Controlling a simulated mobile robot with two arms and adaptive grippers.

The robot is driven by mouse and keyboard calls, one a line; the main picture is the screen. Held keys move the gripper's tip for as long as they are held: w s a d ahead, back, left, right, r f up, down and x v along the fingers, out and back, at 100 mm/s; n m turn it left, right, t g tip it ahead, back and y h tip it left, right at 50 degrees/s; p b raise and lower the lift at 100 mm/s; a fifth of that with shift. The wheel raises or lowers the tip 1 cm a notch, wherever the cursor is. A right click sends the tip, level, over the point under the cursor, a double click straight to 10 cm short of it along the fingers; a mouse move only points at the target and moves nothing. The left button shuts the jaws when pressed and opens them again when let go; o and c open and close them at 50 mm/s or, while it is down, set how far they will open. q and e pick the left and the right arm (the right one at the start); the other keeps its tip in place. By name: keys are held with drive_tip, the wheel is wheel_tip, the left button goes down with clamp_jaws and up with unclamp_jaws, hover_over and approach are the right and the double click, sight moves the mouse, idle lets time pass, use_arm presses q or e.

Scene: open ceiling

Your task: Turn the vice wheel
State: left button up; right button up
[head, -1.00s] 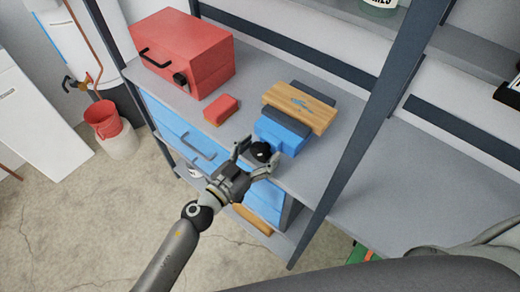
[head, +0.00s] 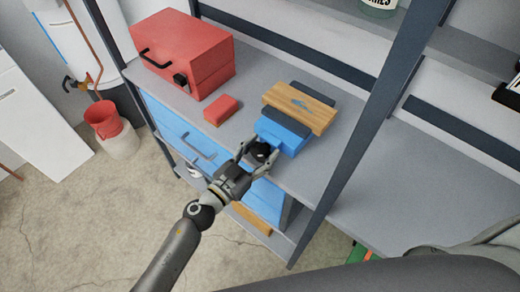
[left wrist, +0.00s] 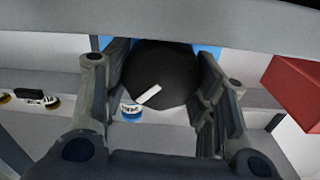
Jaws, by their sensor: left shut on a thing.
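The blue vice (head: 282,135) stands at the front edge of the grey workbench, with a wooden board (head: 299,107) lying across it. Its black round wheel (head: 261,150) faces forward. My left gripper (head: 257,152) has its fingers on either side of the wheel and is shut on it. In the left wrist view the dark wheel (left wrist: 160,75), with a white mark, sits between the two fingers of the left gripper (left wrist: 165,100). My right gripper is not in view.
A red toolbox (head: 185,55) and a small red block (head: 221,109) stand on the workbench (head: 250,75) left of the vice. A dark shelf upright (head: 365,125) rises close on the right. Blue drawers (head: 180,128) are below the bench top.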

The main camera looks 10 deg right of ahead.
use_arm(q)
drive_tip(key=shift+m, duration=0.8)
drive_tip(key=o, duration=1)
drive_tip(key=v, duration=1.2)
drive_tip(key=shift+s, duration=0.1)
